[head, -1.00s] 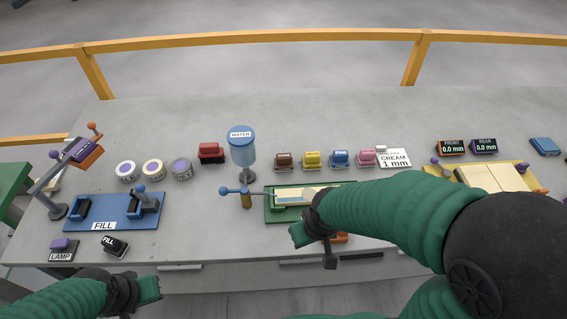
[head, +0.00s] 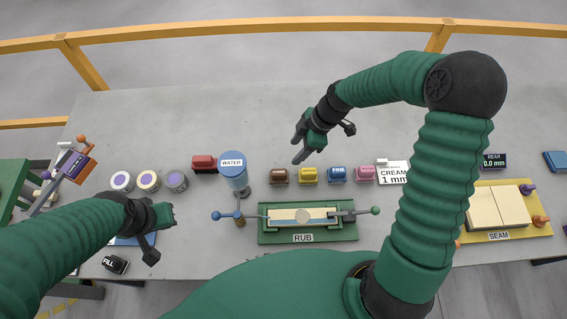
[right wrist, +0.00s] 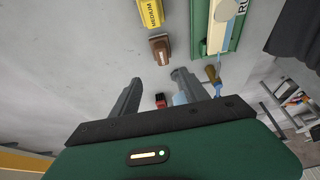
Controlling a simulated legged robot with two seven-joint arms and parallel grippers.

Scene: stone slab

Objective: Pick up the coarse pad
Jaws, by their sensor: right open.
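A brown block (head: 279,176), its label unreadable, stands at the left end of a row of small coloured pads. Beside it are the yellow pad (head: 308,175), labelled MEDIUM in the right wrist view (right wrist: 150,13), then a blue pad (head: 337,174) and a pink one (head: 365,174). My right gripper (head: 322,145) is open and empty, above and behind the row. In the right wrist view the brown block (right wrist: 160,48) lies just beyond my open fingertips (right wrist: 157,78), not touched. My left gripper (head: 160,236) is at the left; its jaw opening is unclear.
The green RUB fixture (head: 347,233) with a pale strip lies in front of the pads. A blue WATER container (head: 233,168) and a red block (head: 204,164) stand left of the brown block. The slab behind the row is clear.

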